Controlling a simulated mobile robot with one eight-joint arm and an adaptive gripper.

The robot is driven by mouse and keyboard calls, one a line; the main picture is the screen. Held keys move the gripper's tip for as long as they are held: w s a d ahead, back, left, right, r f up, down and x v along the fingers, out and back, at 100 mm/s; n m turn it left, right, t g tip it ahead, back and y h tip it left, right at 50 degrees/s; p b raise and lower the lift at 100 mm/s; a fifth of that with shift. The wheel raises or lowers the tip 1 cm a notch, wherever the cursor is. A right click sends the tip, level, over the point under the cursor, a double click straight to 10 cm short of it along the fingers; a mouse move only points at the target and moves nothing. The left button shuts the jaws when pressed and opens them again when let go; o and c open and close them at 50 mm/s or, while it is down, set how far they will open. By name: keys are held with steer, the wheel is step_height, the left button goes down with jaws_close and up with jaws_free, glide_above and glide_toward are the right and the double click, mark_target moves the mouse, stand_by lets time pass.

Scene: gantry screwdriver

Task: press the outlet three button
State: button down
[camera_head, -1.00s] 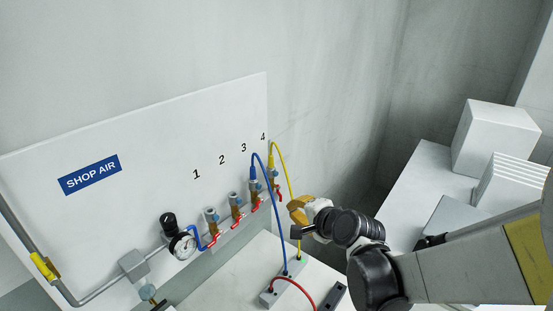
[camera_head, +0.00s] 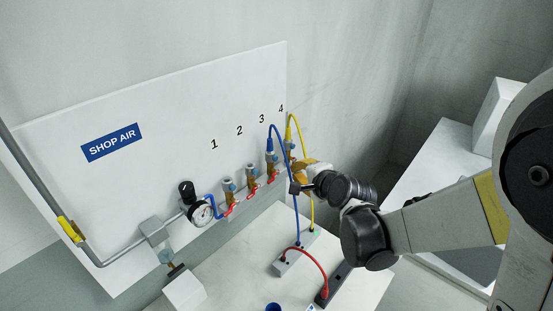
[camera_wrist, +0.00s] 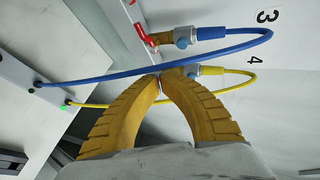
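Outlet three (camera_head: 270,157) is a brass fitting with a blue hose (camera_head: 297,215), under the printed 3 on the white panel. In the wrist view the same outlet (camera_wrist: 172,40) carries a round blue button (camera_wrist: 182,43) facing the camera. My gripper (camera_head: 296,172) is beside outlets three and four in the head view. In the wrist view its yellow fingers arch together and their tips (camera_wrist: 160,77) meet, with nothing seen held. The tips appear just below the blue hose and overlap outlet four's fitting (camera_wrist: 192,71). Contact with either cannot be told.
A yellow hose (camera_head: 304,135) loops from outlet four close to my gripper. Red valve handles (camera_head: 272,178) stick out below the outlets. A grey manifold block (camera_head: 290,262) and a red hose (camera_head: 317,265) lie on the white table (camera_head: 225,275). A pressure gauge (camera_head: 201,213) stands at left.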

steer(key=shift+w+a, duration=0.65)
steer(key=shift+a, duration=0.2)
steer(key=shift+w+a, duration=0.65)
steer(key=shift+a, duration=0.15)
steer(key=shift+w+a, duration=0.25)
steer(key=shift+a, duration=0.1)
steer(key=shift+w+a+b, duration=0.25)
steer(key=shift+a+b, duration=0.05)
steer(key=shift+a, duration=0.05)
stand_by(1.0)
stand_by(0.3)
steer(key=shift+s+d, duration=0.55)
steer(key=shift+d, duration=0.15)
steer(key=s+d, duration=0.1)
steer(key=d, duration=0.1)
steer(key=s+d, duration=0.2)
stand_by(0.3)
